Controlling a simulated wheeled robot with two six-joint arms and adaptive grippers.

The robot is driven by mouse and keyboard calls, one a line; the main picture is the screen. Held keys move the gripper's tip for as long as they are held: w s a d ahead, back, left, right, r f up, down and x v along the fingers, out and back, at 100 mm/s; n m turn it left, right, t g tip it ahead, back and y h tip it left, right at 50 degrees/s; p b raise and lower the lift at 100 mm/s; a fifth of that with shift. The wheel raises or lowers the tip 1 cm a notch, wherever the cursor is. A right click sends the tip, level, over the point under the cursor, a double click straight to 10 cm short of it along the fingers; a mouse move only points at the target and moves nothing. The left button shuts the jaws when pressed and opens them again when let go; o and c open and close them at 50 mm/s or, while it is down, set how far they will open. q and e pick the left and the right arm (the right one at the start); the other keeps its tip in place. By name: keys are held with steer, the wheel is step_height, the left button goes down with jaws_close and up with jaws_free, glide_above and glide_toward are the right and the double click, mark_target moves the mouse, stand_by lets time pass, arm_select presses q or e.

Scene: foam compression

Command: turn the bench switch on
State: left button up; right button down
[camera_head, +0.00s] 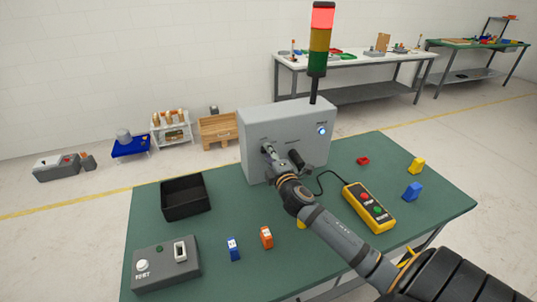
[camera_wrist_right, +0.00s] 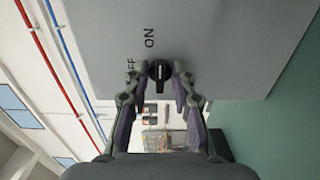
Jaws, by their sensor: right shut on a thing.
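The bench switch is a black rotary knob (camera_wrist_right: 158,74) with a white line, on the face of a grey box (camera_head: 257,117). ON and OFF labels show beside it in the right wrist view. The white line runs up and down in that view; I cannot tell for sure which label it marks. My right gripper (camera_wrist_right: 159,78) has its fingers on either side of the knob and is shut on it. In the head view my right gripper (camera_head: 270,154) reaches the box front and hides the knob. My left gripper is not in view.
A signal tower (camera_head: 320,40) has its red top lit. A blue-lit button (camera_head: 322,130) is on the box. A yellow pendant (camera_head: 369,206), black tray (camera_head: 184,211), grey button unit (camera_head: 166,281) and several small coloured blocks are on the green table (camera_head: 328,272).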

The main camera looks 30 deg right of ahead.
steer(key=c, duration=1.4)
jaws_free()
steer(key=shift+d, duration=0.1)
steer(key=shift+c, duration=0.2)
steer(key=v, duration=1.2)
